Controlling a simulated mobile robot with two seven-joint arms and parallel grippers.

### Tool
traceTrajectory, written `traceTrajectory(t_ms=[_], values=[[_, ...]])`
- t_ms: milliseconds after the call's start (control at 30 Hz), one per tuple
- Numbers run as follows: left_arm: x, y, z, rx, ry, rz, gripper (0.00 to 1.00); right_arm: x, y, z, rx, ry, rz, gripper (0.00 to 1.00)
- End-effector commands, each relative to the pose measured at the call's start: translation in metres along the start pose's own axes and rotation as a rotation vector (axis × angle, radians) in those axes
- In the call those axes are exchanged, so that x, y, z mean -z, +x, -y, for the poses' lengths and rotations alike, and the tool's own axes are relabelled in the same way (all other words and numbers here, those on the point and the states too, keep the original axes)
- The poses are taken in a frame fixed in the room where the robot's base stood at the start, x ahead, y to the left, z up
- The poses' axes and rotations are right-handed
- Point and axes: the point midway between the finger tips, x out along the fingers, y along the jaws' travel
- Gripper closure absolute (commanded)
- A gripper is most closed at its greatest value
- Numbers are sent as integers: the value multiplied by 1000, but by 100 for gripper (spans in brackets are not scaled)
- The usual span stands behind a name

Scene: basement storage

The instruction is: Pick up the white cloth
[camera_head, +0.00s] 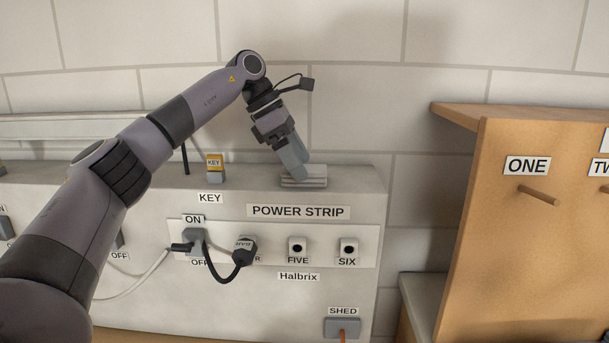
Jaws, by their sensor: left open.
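The white cloth (317,183) looks like a small, flat, folded light-grey stack with layered edges. It lies on the top ledge of the power strip cabinet, near its right end. My left gripper (298,170) reaches down to it from the upper left, with its fingers tilted. The fingertips are at the cloth and cover part of its top and left side. The left gripper is open. I cannot tell whether the fingertips touch the cloth. My right gripper is not in view.
The cabinet (330,291) carries labelled sockets, and a black plug (243,246) with a cable sits in its front. A yellow-tagged key block (215,167) stands left of the cloth. A block wall rises behind. A wooden peg board (537,240) stands at the right.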

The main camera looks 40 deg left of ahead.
Motion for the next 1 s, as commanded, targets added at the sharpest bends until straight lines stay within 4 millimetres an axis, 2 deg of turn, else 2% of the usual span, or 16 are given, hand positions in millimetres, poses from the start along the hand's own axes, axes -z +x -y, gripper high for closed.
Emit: traceTrajectory(t_ms=[100,333,367,533,833,1000], values=[[0,11,0,1,0,-1,1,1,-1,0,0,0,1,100],[0,13,0,0,0,0,1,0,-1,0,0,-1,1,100],[0,13,0,0,0,0,4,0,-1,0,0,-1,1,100],[0,13,0,0,0,0,60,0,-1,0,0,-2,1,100],[-1,12,0,0,0,1,61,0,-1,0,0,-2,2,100],[-11,-4,0,-2,3,4,61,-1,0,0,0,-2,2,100]])
